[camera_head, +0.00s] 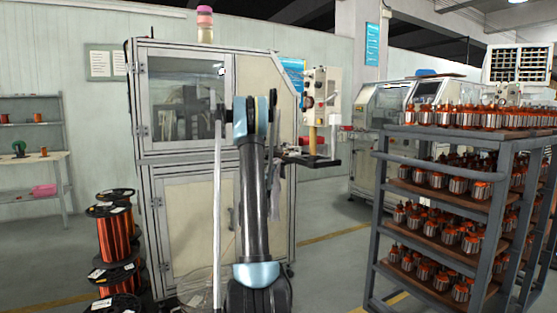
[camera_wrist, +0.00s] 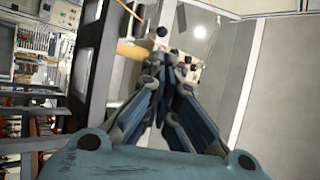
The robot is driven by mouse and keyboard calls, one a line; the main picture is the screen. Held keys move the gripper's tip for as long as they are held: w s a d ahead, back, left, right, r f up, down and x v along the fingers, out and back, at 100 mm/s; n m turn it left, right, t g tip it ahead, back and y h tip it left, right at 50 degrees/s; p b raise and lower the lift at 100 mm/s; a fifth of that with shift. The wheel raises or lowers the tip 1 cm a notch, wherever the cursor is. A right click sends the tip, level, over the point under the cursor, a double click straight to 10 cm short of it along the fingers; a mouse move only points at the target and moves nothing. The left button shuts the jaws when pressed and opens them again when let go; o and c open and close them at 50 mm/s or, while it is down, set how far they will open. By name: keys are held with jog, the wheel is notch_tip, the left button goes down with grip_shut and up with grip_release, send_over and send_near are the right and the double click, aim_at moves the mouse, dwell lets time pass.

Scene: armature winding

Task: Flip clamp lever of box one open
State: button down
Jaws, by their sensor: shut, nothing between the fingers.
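My gripper (camera_wrist: 166,68) shows in the wrist view with its blue and black fingers drawn together at the tips and nothing held. Just beyond the tips are several small dark knobs (camera_wrist: 162,31) on a pale surface, partly hidden by the fingers. In the head view my raised arm hides part of the machine, and I cannot make out the gripper there. A cream control box (camera_head: 320,90) with dark knobs is at the machine's right side. I cannot tell which part is box one or its clamp lever.
The large winding machine cabinet (camera_head: 180,60) stands straight ahead. A grey rack (camera_head: 384,200) loaded with armatures stands at the right. Copper wire spools (camera_head: 115,235) are stacked at the left. Shelves (camera_head: 30,97) stand at the far left wall. Floor between machine and rack is open.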

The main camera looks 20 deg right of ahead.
jog(key=x, duration=1.3)
jog(key=shift+d, duration=0.15)
jog(key=shift+w+r, duration=0.15)
